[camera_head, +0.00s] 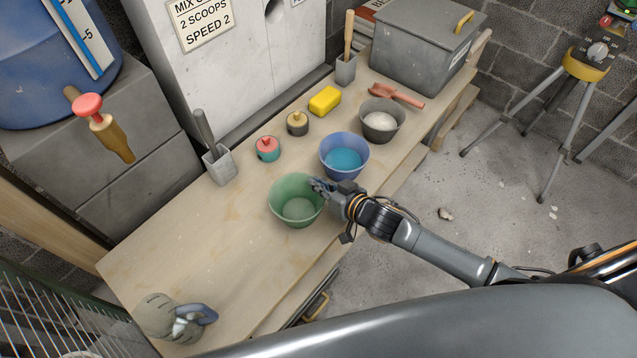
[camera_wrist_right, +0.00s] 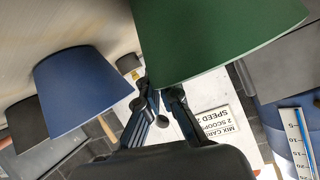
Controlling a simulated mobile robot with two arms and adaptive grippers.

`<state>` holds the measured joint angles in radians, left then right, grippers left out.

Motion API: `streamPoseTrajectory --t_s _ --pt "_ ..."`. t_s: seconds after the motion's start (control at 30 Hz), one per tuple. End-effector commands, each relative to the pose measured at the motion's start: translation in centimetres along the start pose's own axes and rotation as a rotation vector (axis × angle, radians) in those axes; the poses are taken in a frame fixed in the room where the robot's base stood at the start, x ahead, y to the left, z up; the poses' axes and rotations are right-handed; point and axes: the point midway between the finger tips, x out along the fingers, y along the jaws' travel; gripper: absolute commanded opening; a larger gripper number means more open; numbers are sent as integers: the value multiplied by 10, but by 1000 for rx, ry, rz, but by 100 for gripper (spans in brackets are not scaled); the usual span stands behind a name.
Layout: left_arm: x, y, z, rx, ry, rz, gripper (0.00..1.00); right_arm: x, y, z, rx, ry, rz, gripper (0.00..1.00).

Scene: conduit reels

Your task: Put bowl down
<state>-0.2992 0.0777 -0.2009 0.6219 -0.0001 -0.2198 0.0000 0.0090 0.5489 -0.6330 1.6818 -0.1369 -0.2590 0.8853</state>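The green bowl (camera_head: 285,211) is upright at the front edge of the wooden bench, left of the blue bowl. Whether its base touches the bench is unclear. My right gripper (camera_head: 322,186) is at the bowl's right rim and looks shut on it. In the right wrist view the green bowl (camera_wrist_right: 220,40) fills the top, and my right gripper's fingers (camera_wrist_right: 163,94) converge at its rim, one outside and one passing behind the wall. The fingertips are partly hidden. My left gripper is not in view.
The blue bowl (camera_head: 361,163) with blue contents stands close behind right. A grey bowl (camera_head: 392,134) with pale powder, a red scoop (camera_head: 402,96), a yellow sponge (camera_head: 324,101) and a grey jug-like item (camera_head: 158,312) are on the bench (camera_head: 190,250). Bench left of the green bowl is clear.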

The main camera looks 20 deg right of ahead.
Motion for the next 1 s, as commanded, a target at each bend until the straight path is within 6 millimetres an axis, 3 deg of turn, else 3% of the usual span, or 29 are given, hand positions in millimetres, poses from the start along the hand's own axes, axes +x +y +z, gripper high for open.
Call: streamPoseTrajectory --t_s 0.13,0.2,0.27,0.63,0.77,1.0 --pt "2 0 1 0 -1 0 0 1 1 2 0 0 0 0" --pt "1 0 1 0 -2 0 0 1 1 2 -1 -1 1 18" --pt "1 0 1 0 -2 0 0 0 0 2 -1 -1 0 28" --pt "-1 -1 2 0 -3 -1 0 -3 0 0 -1 -1 0 28" --pt "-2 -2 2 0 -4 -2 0 -20 0 2 -1 -4 1 28" --pt "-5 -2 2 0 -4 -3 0 -73 0 2 1 -4 1 28"
